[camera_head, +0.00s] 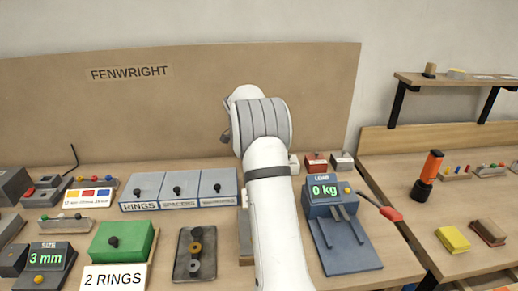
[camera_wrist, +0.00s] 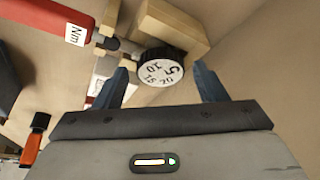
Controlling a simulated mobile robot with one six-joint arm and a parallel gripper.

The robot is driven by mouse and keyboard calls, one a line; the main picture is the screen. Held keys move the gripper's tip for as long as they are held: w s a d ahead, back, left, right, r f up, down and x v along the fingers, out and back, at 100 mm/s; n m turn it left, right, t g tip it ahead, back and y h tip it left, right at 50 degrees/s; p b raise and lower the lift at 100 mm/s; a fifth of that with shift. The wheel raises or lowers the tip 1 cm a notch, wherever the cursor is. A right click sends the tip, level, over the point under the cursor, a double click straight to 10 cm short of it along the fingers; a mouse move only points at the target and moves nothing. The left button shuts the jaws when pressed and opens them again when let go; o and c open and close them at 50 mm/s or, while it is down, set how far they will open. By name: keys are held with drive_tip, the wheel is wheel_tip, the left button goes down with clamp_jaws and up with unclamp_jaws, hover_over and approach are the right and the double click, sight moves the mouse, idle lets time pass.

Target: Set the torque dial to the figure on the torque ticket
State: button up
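The torque dial (camera_wrist: 160,70) is a round white face with a dark knurled rim, marked 5, 10, 15 and 20. It sits on a wooden block in the wrist view, beside a red tool (camera_wrist: 48,18) labelled "Nm". My gripper (camera_wrist: 160,66) is open, with one blue finger on each side of the dial; I cannot tell whether either touches it. In the head view my arm hides the gripper and the dial. A small white card with coloured patches (camera_head: 87,197) stands at left; its print is too small to read, so I cannot tell if it is the torque ticket.
A "2 RINGS" sign (camera_head: 113,278) stands before a green box (camera_head: 122,241). Labelled bins (camera_head: 178,190) line the bench back. A blue scale (camera_head: 342,240) reading "0 kg" stands right of my arm. An orange-and-black tool (camera_head: 428,175) stands on the right bench.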

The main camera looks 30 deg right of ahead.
drive_tip(key=shift+o, duration=0.2)
drive_tip(key=v, duration=0.8)
drive_tip(key=shift+f, duration=0.1)
drive_tip(key=n+y, duration=0.1)
drive_tip(key=n, duration=0.2)
drive_tip(key=s+d+n+y+p, duration=0.1)
drive_tip(key=n, duration=0.2)
drive_tip(key=s+d+n+t+y, duration=0.1)
drive_tip(key=n, duration=0.2)
drive_tip(key=shift+f, duration=0.4)
drive_tip(key=shift+w+d+f+n+t+y+p, duration=0.25)
drive_tip(key=shift+d+f+n+t+y+p, duration=0.15)
drive_tip(key=shift+f+n, duration=0.85)
drive_tip(key=shift+w+d+f+n+t+y+p, duration=0.4)
drive_tip(key=shift+f+n, duration=0.5)
drive_tip(key=shift+n, duration=0.8)
drive_tip(key=shift+w+d+f+n+t+y+p, duration=0.1)
drive_tip(key=shift+d+f+n+t+y+p, duration=0.3)
drive_tip(key=shift+f+n, duration=0.85)
